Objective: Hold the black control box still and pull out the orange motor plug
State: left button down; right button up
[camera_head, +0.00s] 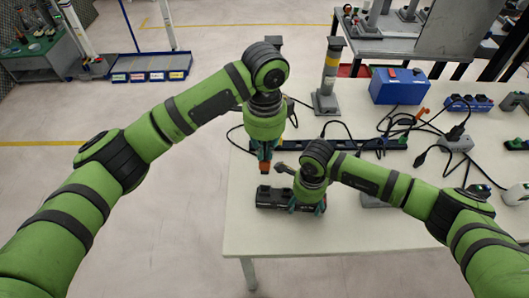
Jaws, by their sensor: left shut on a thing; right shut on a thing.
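The black control box (270,198) lies on the white table near its front left part. My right gripper (308,207) is shut on the right end of the box, and its fingers cover that end. My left gripper (265,156) points down above the left part of the box and is shut on the orange motor plug (264,168). The plug shows just below the fingertips. A strip of pale table seems to show between the plug and the top of the box, so they look apart.
On the white table (350,230), a black power strip (366,144) and tangled cables lie behind my grippers. A blue box (398,86) and a grey post with a yellow band (329,72) stand at the back. The table's front left corner is clear.

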jog(key=shift+f, duration=0.1)
jog(key=o, duration=1.4)
notch_tip(320, 180, up, 12)
